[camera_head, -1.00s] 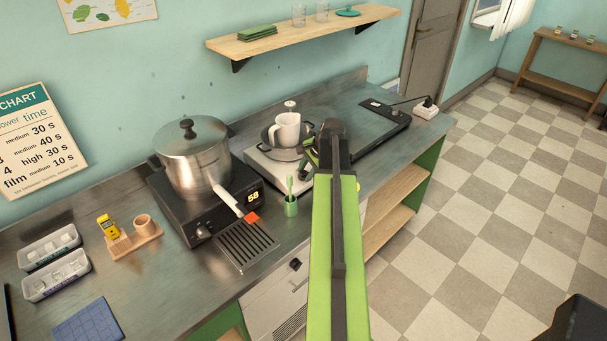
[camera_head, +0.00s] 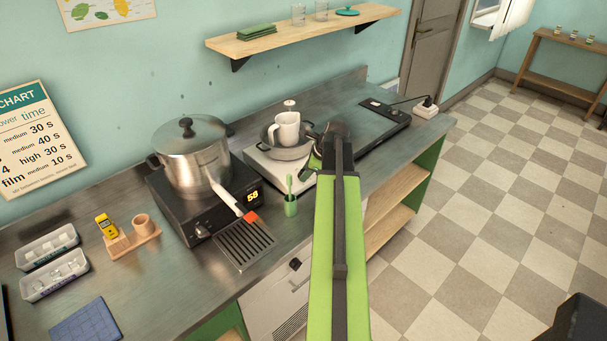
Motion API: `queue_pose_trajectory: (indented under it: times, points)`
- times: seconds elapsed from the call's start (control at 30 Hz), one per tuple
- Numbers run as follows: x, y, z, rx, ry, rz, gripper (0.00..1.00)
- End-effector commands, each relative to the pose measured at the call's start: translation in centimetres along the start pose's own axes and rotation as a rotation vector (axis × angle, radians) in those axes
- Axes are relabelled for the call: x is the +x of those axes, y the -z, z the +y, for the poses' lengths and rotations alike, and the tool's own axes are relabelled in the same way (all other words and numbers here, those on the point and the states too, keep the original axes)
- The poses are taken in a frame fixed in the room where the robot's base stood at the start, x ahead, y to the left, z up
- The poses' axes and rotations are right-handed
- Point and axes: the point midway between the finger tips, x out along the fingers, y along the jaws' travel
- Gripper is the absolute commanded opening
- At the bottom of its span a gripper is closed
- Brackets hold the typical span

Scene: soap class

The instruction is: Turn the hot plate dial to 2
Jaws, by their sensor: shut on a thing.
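The white hot plate (camera_head: 262,163) stands on the counter, with a grey pan (camera_head: 290,152) and a white mug (camera_head: 287,127) on top. My gripper (camera_head: 314,165) is at the front right part of this hot plate, partly hidden by my own green arm. It is shut on the dial there. The dial itself is hidden behind the gripper and arm, so its setting cannot be read.
A black cooker (camera_head: 172,203) with a steel pot (camera_head: 193,160) and a lit display stands left. A flat black device (camera_head: 383,119) lies behind my arm on the right.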

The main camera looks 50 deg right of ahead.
Motion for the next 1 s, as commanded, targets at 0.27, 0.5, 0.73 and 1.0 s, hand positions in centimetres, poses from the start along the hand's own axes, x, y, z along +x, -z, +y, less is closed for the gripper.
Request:
queue_pose_trajectory:
  times: [0.27, 0.5, 0.73, 1.0]
  points:
    - [0.03, -0.03, -0.08, 0.101, 0.009, -0.007, 0.00]
    - [0.02, 0.00, -0.05, 0.128, 0.010, -0.008, 0.00]
    - [0.01, 0.02, -0.04, 0.128, 0.009, -0.008, 0.00]
    - [0.00, 0.06, 0.00, 0.128, 0.008, -0.007, 0.53]
